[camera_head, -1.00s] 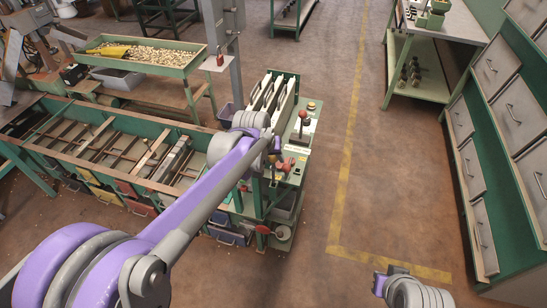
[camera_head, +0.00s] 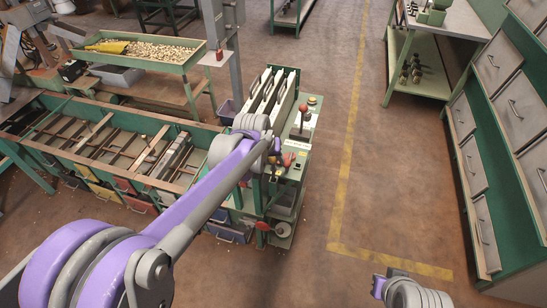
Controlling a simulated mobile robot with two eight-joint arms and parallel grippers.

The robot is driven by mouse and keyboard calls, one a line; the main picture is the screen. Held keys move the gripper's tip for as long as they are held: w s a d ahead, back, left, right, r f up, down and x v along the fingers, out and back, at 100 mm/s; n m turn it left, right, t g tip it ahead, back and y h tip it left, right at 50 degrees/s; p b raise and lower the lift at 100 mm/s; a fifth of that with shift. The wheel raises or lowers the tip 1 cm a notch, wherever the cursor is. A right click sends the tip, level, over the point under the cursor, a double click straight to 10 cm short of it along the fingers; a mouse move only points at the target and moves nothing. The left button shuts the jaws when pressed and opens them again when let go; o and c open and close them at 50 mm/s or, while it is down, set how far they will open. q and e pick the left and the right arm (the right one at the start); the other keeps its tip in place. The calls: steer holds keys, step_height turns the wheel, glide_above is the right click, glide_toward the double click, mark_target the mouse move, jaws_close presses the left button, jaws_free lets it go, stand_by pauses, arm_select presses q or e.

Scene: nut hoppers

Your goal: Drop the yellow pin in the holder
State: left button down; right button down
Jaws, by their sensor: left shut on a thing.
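My left arm reaches from the lower left to the green machine at the end of the hopper bench. My left gripper (camera_head: 273,163) is low over the machine's near end, beside a red-orange knob (camera_head: 289,159). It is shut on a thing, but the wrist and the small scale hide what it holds. I cannot make out a yellow pin in the jaws or tell which part is the holder. A small yellow-topped knob (camera_head: 312,100) stands on the machine's far right side. Only the wrist of my right arm (camera_head: 395,290) shows at the bottom edge, its jaws unclear.
The hopper bench (camera_head: 105,110) with wooden dividers extends left. Behind it is a green tray of nuts (camera_head: 150,51). A red-knobbed lever (camera_head: 303,108) rises from the machine. Grey drawers (camera_head: 510,100) line the right. The floor between is clear, with a yellow line (camera_head: 345,170).

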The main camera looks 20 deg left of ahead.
arm_select(q)
steer(key=shift+f+b, duration=0.75)
steer(key=shift+f, duration=0.65)
steer(key=shift+c, duration=2.1)
jaws_free()
steer(key=v, duration=1.1)
steer(key=shift+p, duration=0.35)
